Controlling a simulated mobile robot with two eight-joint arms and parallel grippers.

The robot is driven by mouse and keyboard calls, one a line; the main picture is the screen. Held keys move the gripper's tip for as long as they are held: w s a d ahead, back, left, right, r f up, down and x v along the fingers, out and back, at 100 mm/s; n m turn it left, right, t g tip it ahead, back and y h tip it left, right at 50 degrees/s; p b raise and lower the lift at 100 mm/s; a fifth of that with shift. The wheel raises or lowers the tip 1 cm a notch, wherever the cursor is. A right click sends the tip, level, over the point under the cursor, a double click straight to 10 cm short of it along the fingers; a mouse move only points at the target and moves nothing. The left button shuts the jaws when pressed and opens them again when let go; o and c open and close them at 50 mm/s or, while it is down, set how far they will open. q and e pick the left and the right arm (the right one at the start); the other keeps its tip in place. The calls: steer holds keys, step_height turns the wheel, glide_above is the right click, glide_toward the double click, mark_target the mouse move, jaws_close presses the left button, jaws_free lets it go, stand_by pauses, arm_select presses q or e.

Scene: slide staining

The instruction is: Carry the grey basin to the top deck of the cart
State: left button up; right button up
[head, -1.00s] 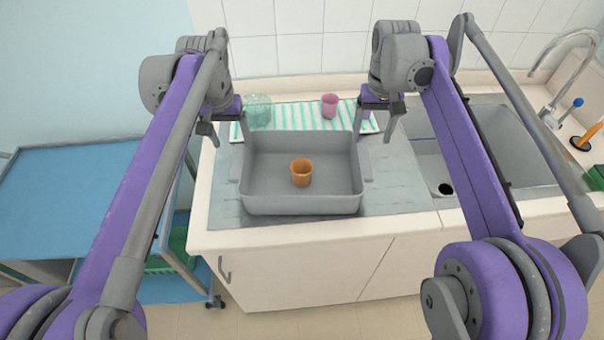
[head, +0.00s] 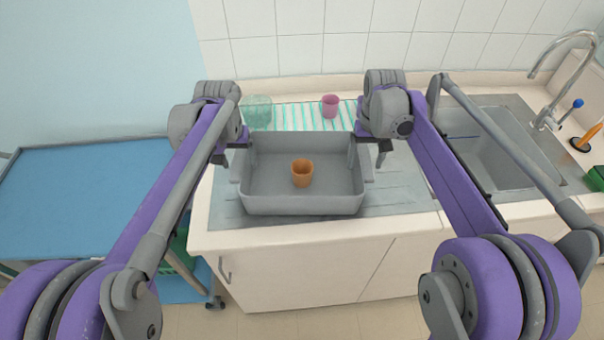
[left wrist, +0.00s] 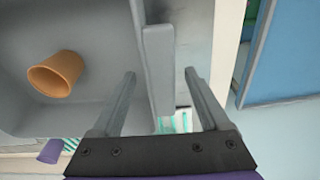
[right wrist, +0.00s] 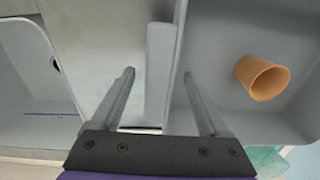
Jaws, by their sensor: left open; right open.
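The grey basin (head: 300,204) stands on the counter's drainboard, with an orange cup (head: 302,173) upright inside it. My left gripper (head: 228,155) is open at the basin's left side. In the left wrist view its fingers (left wrist: 158,88) stand on either side of the basin's handle ledge (left wrist: 158,65). My right gripper (head: 368,158) is open at the right side. In the right wrist view its fingers (right wrist: 158,88) straddle the other handle ledge (right wrist: 159,70). Neither gripper is closed on a ledge. The cart's blue top deck (head: 85,195) is at the left.
A striped mat (head: 300,116) behind the basin carries a pink cup (head: 330,105) and a greenish translucent container (head: 258,111). A sink (head: 500,150) with a faucet (head: 560,80) lies to the right. The visible cart deck is bare. A gap separates cart and counter.

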arm_select(q)
steer(key=shift+f, duration=0.65)
arm_select(e)
steer(key=shift+f, duration=0.65)
arm_select(q)
jaws_close()
arm_select(e)
jaws_close()
